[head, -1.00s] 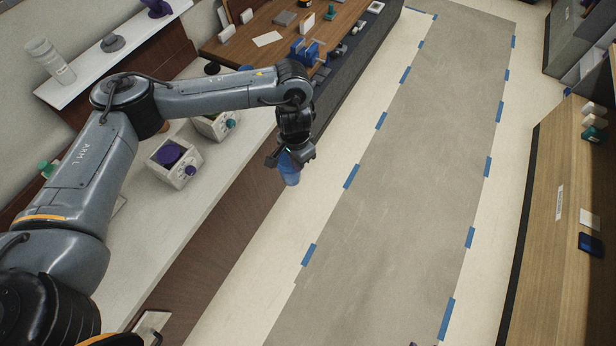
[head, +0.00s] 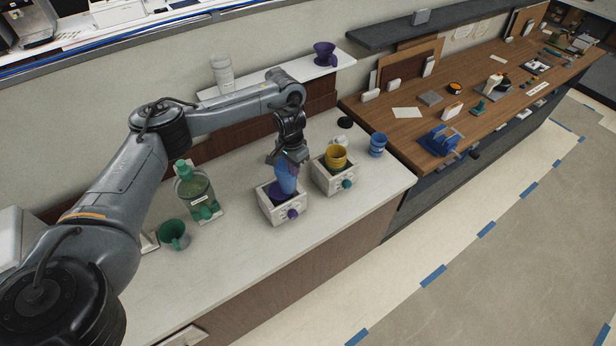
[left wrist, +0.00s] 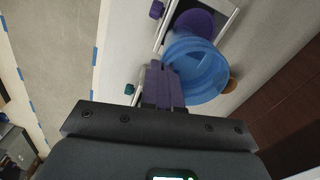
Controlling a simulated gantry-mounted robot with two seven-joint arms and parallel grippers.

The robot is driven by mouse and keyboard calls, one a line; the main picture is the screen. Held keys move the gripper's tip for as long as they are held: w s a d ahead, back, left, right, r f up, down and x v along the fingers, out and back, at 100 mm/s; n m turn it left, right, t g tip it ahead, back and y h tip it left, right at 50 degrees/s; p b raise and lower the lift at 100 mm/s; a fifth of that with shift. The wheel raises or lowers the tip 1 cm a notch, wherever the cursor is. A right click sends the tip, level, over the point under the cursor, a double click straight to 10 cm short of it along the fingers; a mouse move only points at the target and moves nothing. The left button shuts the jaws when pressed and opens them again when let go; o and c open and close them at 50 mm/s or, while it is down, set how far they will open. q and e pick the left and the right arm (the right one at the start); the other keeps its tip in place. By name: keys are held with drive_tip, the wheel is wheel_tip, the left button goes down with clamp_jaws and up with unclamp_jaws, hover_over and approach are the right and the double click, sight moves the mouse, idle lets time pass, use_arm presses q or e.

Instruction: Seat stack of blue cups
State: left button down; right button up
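My left gripper (head: 287,160) is shut on a blue cup (head: 287,182) and holds it over the white box with the purple knob (head: 270,212). In the left wrist view the blue cup (left wrist: 208,72) is beside the fingers (left wrist: 165,85), its open rim towards the camera. It overlaps a purple round piece (left wrist: 196,22) in the box. I cannot tell whether the cup touches that piece. Another blue cup or small stack (head: 377,147) stands on the counter, right of a white box with a teal knob (head: 330,182) that holds yellow cups (head: 336,156). My right gripper is out of view.
A green cup (head: 174,234) and a green bottle (head: 192,184) stand left on the white counter (head: 330,240). A purple dripper-like piece (head: 324,52) and a clear cup stack (head: 222,72) are on the shelf behind. The counter front is clear.

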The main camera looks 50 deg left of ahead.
use_arm(q)
drive_tip(key=shift+s+a+f+n, duration=0.15)
drive_tip(key=shift+s+a, duration=0.15)
drive_tip(key=shift+a, duration=0.3)
drive_tip(key=shift+s+a+n, duration=0.15)
drive_tip(key=shift+s+a, duration=0.1)
drive_tip(key=shift+a, duration=0.35)
drive_tip(key=shift+s+a+f, duration=0.1)
drive_tip(key=shift+s, duration=0.1)
drive_tip(key=shift+p, duration=1)
drive_tip(key=shift+p, duration=0.4)
